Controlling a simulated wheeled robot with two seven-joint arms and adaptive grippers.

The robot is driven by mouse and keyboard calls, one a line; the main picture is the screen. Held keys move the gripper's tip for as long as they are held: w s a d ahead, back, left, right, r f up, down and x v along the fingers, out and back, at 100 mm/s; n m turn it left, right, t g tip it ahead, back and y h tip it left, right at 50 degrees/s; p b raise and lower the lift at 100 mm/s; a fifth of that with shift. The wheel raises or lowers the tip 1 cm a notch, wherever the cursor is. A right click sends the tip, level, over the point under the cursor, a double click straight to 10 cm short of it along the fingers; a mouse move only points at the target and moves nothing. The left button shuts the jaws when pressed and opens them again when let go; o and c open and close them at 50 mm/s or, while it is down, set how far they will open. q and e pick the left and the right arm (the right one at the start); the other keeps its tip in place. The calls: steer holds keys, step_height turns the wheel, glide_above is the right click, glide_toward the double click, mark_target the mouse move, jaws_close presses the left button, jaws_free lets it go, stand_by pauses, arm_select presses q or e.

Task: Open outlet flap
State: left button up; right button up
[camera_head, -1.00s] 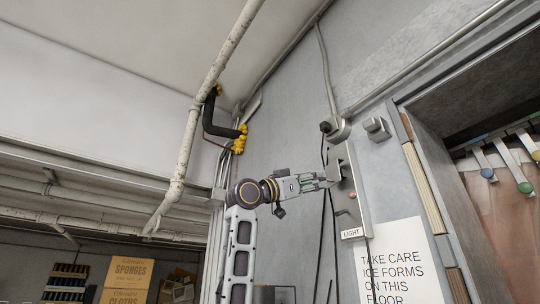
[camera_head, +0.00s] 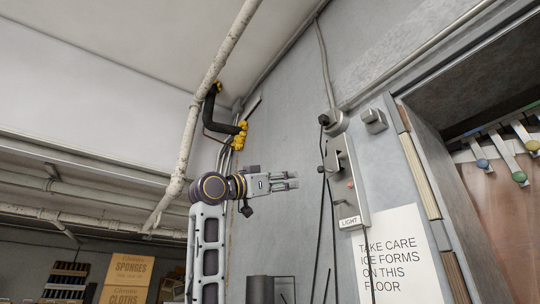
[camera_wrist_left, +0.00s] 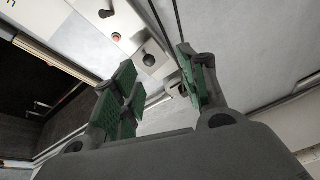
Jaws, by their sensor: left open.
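My left gripper (camera_head: 292,181) is open and empty, level in front of the grey wall, to the left of the light panel (camera_head: 360,200) and apart from it. The outlet (camera_wrist_left: 149,60) shows in the left wrist view as a pale square plate with a dark round middle, seen between the green finger pads of my left gripper (camera_wrist_left: 157,66). In the head view a grey flap-like piece (camera_head: 345,152) stands out at the panel's upper part. I cannot tell for sure how far it is swung open. My right gripper is not in view.
A red button (camera_wrist_left: 116,37) sits on the panel by the outlet. Dark cables (camera_head: 322,215) hang down the wall left of the panel. A warning sign (camera_head: 395,255) is below it, and the doorway with strip curtain (camera_head: 500,215) is at right. A pipe (camera_head: 195,120) runs at upper left.

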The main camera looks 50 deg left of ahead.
arm_select(q)
steer(key=shift+s+a+r+n+t+y, duration=0.85)
steer(key=shift+s+r+n+y, duration=0.9)
steer(key=shift+s, duration=1.3)
steer(key=s+d+r+m+t+h, duration=0.2)
steer(key=s+d+r+h, duration=0.2)
steer(key=d+h, duration=0.2)
steer(key=d, duration=0.2)
steer(key=shift+s+d+m, duration=0.3)
steer(key=shift+d+m, duration=0.05)
steer(key=shift+d, duration=0.05)
